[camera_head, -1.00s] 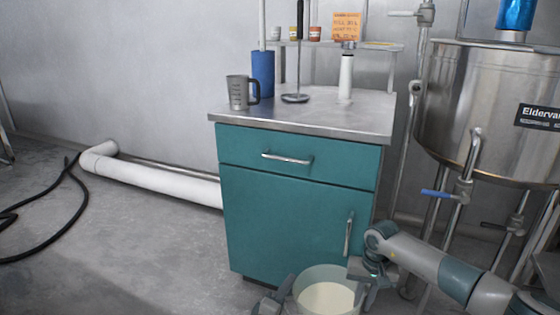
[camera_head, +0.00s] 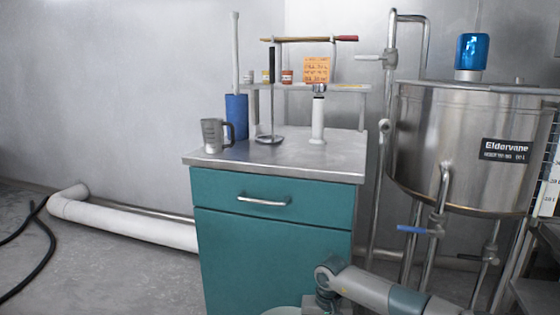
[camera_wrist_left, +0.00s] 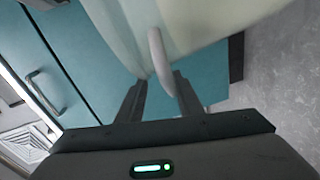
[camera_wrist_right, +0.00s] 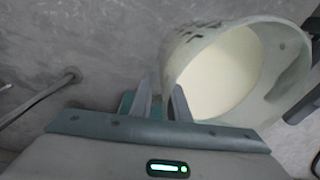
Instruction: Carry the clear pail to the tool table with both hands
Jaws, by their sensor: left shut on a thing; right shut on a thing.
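The clear pail (camera_head: 283,311) shows only as a sliver of rim at the bottom edge of the head view. In the right wrist view the pail (camera_wrist_right: 282,85) has pale cream contents. My right gripper (camera_wrist_right: 162,98) is shut at the pail's side; what exactly it grips is partly hidden. In the left wrist view my left gripper (camera_wrist_left: 160,95) is shut on a pale handle on the pail's side (camera_wrist_left: 200,25). The left gripper is outside the head view. The tool table appears to be the teal cabinet with a steel top (camera_head: 343,163), beyond the pail.
A metal jug (camera_head: 212,135), a blue cylinder (camera_head: 236,116), a stand tool (camera_head: 271,110) and a white tool (camera_head: 318,120) occupy the top's back and left. Its front right is clear. A steel tank (camera_head: 440,140) stands right; a white pipe (camera_head: 125,222) runs along the left floor.

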